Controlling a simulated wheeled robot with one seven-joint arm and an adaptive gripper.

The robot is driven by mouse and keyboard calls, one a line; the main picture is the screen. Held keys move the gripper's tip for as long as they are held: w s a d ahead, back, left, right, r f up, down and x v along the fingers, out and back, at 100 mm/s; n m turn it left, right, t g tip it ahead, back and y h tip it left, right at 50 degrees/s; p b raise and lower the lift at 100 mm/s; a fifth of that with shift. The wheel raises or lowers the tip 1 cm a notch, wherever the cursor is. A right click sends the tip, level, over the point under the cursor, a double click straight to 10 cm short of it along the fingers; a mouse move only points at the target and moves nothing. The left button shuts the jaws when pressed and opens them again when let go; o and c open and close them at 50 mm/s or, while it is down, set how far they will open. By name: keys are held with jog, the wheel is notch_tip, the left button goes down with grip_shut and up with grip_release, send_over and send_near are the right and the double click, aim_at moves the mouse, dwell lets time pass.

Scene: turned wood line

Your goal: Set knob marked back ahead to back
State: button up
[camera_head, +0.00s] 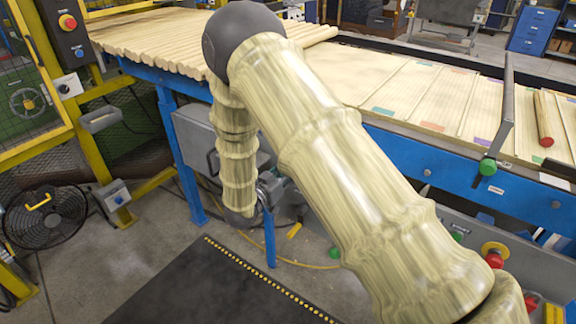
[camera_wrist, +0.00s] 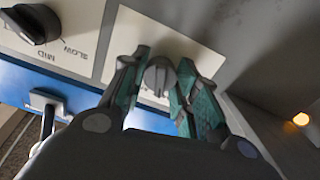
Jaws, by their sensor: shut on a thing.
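In the wrist view a small grey knob (camera_wrist: 157,78) stands on a white label plate (camera_wrist: 127,31). My gripper (camera_wrist: 160,76) has its two teal-padded fingers on either side of this knob and is shut on it. The plate's lettering around the knob is mostly hidden by the fingers, so I cannot read its marks or tell its setting. In the head view my arm reaches down to the grey cabinet (camera_head: 190,135) under the blue-framed line; the knob and my fingers cannot be made out there.
A black knob (camera_wrist: 33,23) with MID and SLOW marks sits left of the gripped one. A blue strip (camera_wrist: 75,88) with a dark handle (camera_wrist: 47,101) runs below. An orange lamp (camera_wrist: 301,119) glows at right. In the head view, a fan (camera_head: 45,215) stands left and a dark mat (camera_head: 215,285) lies in front.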

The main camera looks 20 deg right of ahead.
jog(key=shift+n+p, duration=0.4)
jog(key=shift+n, duration=0.5)
jog(key=shift+f, duration=0.1)
jog(key=o, duration=1)
jog(key=shift+o, duration=0.2)
jog(key=shift+s+a, duration=0.1)
jog(key=shift+a, duration=0.05)
jog(key=v, duration=1.1)
jog(key=shift+s+a, duration=0.25)
